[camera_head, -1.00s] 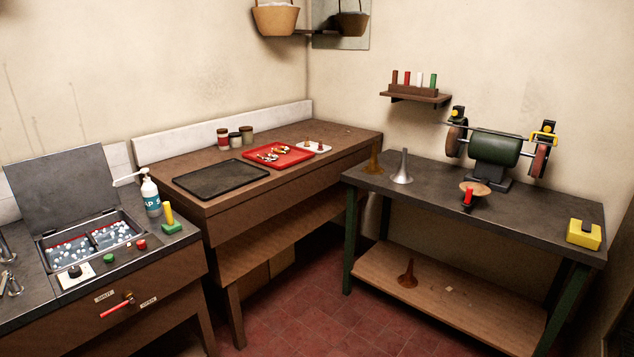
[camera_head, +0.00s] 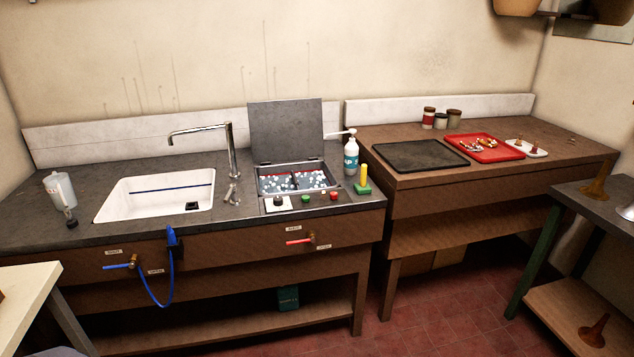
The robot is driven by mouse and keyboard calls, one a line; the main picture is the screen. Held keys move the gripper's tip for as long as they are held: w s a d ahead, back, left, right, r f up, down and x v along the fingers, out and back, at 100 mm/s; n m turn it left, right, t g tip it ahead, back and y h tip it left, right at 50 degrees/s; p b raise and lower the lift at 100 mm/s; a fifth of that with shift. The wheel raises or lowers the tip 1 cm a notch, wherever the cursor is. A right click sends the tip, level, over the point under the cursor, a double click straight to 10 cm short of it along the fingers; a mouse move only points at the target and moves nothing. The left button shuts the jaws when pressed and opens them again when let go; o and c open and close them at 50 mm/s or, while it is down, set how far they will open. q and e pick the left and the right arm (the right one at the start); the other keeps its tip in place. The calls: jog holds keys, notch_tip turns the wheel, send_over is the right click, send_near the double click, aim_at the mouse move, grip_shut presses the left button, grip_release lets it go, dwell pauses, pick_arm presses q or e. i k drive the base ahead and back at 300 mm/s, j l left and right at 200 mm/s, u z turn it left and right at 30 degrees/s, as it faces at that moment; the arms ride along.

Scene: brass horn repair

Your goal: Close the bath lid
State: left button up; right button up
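The bath (camera_head: 297,180) is set into the dark counter right of the sink. It holds liquid with white bubbles or foam in two sections. Its dark grey lid (camera_head: 286,131) stands open, roughly upright at the back edge of the bath. A control panel with a black knob (camera_head: 278,202), a green button (camera_head: 305,198) and a red button (camera_head: 333,195) is in front of the bath. Neither of my grippers shows in the view.
A soap bottle (camera_head: 351,155) and a yellow-handled green tool (camera_head: 363,181) stand just right of the bath. A tall tap (camera_head: 232,150) and a white sink (camera_head: 155,196) are to its left. A red-handled valve (camera_head: 300,241) sticks out below. Red floor (camera_head: 440,310) is open at right.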

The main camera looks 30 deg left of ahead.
aim_at(284, 129)
jog(key=u, duration=1.1)
jog(key=i+j, duration=0.05)
